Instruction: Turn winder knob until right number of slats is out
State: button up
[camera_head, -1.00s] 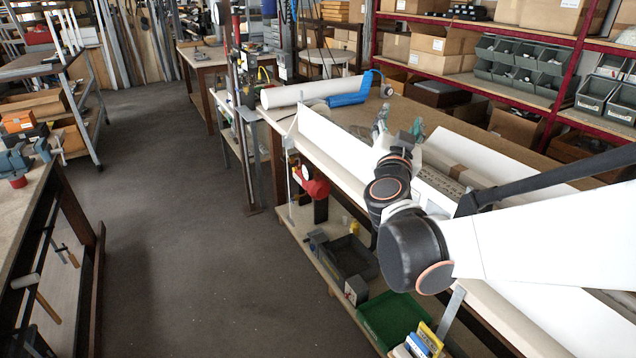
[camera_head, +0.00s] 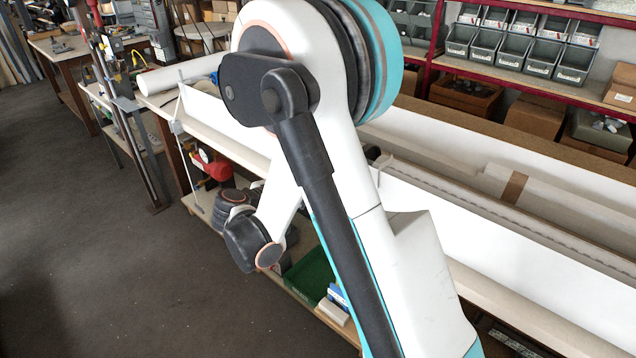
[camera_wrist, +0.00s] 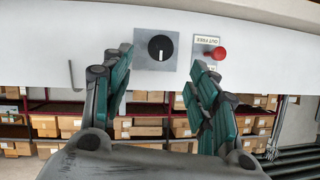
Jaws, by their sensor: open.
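In the wrist view the winder knob (camera_wrist: 160,48) is a round black knob with a white mark pointing down. It sits on a grey square plate (camera_wrist: 141,77) on a white panel. My gripper (camera_wrist: 161,62) is open and empty, its two green-padded fingers below and to either side of the knob, seemingly apart from it. A red knob (camera_wrist: 219,53) on a small light plate stands right of it, near the right fingertip. In the head view my arm blocks the middle and my gripper is hidden. I cannot make out any slats that are out.
In the head view a long bench with white profiles (camera_head: 520,225) runs along the right. A green bin (camera_head: 311,280) stands on its lower shelf. Red-framed shelves with grey bins (camera_head: 515,50) stand behind. The floor (camera_head: 100,270) at left is clear.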

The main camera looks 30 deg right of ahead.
jog(key=b+x, duration=0.2)
jog(key=x, duration=0.9)
jog(key=shift+a+b, duration=0.1)
jog(key=shift+b, duration=0.2)
jog(key=c, duration=1.1)
